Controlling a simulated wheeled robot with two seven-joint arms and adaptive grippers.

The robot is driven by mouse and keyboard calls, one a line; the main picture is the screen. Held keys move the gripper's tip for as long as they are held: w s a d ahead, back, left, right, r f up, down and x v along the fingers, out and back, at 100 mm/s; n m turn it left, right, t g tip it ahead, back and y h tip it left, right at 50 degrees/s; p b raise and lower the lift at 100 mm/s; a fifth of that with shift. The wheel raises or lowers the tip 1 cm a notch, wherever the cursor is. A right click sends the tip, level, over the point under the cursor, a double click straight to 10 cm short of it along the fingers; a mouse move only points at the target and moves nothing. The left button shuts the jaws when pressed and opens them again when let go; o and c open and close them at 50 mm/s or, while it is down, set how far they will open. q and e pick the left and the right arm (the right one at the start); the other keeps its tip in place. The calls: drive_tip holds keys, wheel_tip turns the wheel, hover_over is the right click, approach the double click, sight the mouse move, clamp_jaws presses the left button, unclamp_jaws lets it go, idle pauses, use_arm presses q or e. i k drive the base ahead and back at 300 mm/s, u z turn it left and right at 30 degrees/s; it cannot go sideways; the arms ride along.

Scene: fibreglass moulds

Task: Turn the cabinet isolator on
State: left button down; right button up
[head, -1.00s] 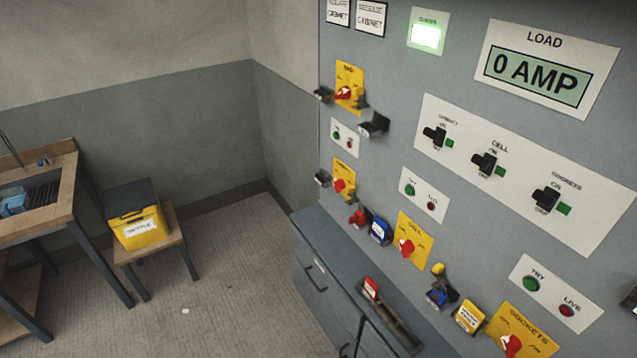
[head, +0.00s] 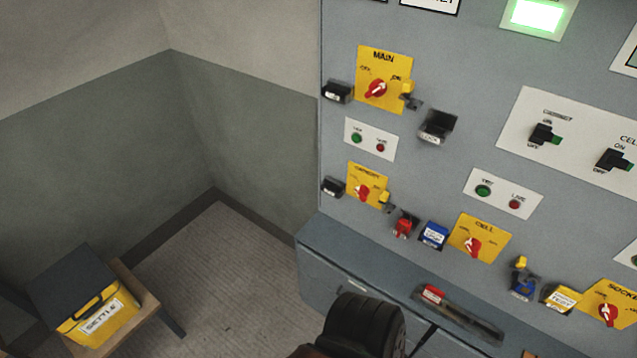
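The cabinet isolator (head: 366,186) is a small yellow plate with a red rotary knob (head: 362,193), low on the left part of the grey panel, below the main isolator (head: 383,80). Its label is small and blurred, and I cannot tell where the knob points. A dark bracket (head: 333,187) sits at its left edge and a small yellow piece (head: 385,198) at its right edge. The knob's front is uncovered. Neither gripper shows; a dark rounded part of my own arm is at the bottom centre, below the panel's controls.
A red padlock (head: 403,226) and a blue tag (head: 433,235) hang right of the cabinet isolator, beside the cell isolator (head: 479,238). A grey ledge (head: 350,245) juts out below. A yellow box (head: 100,318) stands on a stool at lower left. Floor between is clear.

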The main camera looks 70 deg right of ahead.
sight(362, 191)
drive_tip(key=z, duration=0.3)
drive_tip(key=i, duration=1.25)
drive_tip(key=z, duration=1.8)
drive_tip(key=i, duration=0.95)
drive_tip(key=z, duration=0.9)
